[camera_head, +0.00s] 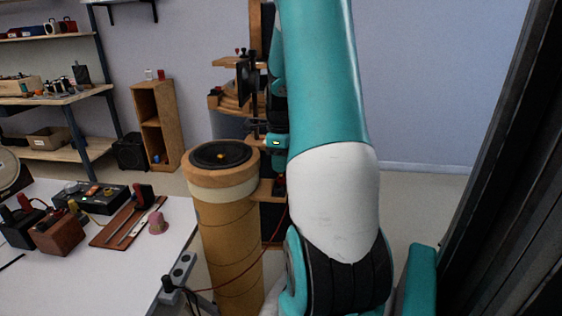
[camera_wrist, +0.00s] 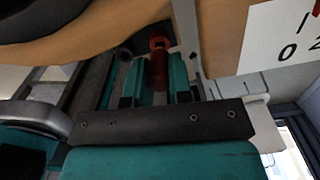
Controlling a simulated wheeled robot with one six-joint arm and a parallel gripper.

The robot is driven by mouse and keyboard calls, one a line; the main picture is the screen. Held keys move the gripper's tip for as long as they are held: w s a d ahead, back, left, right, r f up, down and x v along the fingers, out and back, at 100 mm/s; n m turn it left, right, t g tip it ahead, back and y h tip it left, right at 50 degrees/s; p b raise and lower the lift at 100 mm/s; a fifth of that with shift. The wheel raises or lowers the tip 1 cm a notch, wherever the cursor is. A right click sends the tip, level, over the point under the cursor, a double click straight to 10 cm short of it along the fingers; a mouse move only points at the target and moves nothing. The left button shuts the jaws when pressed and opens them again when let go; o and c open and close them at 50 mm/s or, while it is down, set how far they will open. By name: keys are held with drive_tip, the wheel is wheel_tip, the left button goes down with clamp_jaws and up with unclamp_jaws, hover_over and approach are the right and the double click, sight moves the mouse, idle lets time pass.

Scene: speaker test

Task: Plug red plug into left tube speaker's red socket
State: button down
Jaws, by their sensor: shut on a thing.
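In the wrist view my gripper (camera_wrist: 157,80) is shut on the red plug (camera_wrist: 158,70), which sits between its teal fingers. The plug's far end is close to a red ring (camera_wrist: 160,43) on a dark panel below the curved wood of a speaker (camera_wrist: 100,35). I cannot tell whether the ring is the red socket or whether the plug is in it. A dark round fitting (camera_wrist: 125,54) lies left of the ring. In the head view a tube speaker (camera_head: 228,225) stands upright left of my arm. My arm hides most of the gripper area there.
A white table (camera_head: 100,265) at left holds wooden and black boxes, a brown tray (camera_head: 115,230) and a pink thimble-like piece (camera_head: 158,222). A thin red cable (camera_head: 230,284) runs low past the tube. A tall wooden stand (camera_head: 235,85) is behind. A dark frame (camera_head: 500,170) edges the right.

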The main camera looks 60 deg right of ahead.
drive_tip(key=shift+f+b, duration=0.45)
drive_tip(key=shift+f, duration=0.25)
drive_tip(key=c, duration=1)
unclamp_jaws()
drive_tip(key=shift+o, duration=0.2)
drive_tip(key=shift+r, duration=0.15)
